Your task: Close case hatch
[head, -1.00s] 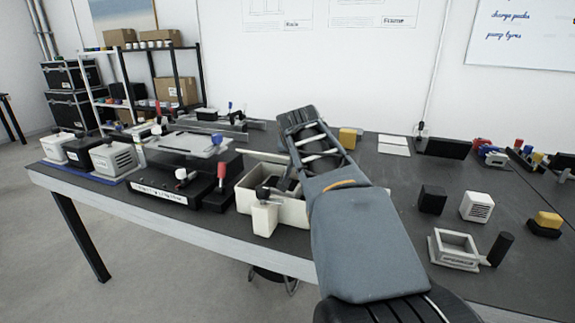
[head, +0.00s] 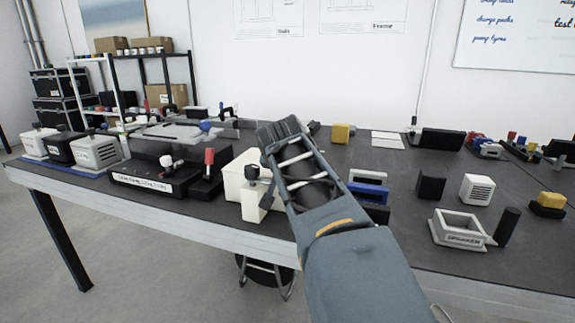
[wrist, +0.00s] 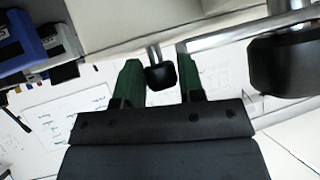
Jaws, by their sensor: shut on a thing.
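The cream case (head: 234,186) stands near the front edge of the bench in the head view. A pale panel, which looks like its hatch, covers the part of its top that I can see. My arm hides the case's right side and my gripper in the head view. In the wrist view my gripper (wrist: 160,82) has its green fingers on either side of a small black knob (wrist: 160,76) on a metal stem, below a cream surface (wrist: 120,25). I cannot tell how fully the hatch sits.
A black fixture with a red-knobbed lever (head: 209,158) stands left of the case. Blue and grey blocks (head: 368,178), a black cube (head: 430,185), a white vented cube (head: 476,188) and a grey frame (head: 458,229) lie to the right. A second, larger black knob (wrist: 285,65) is close in the wrist view.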

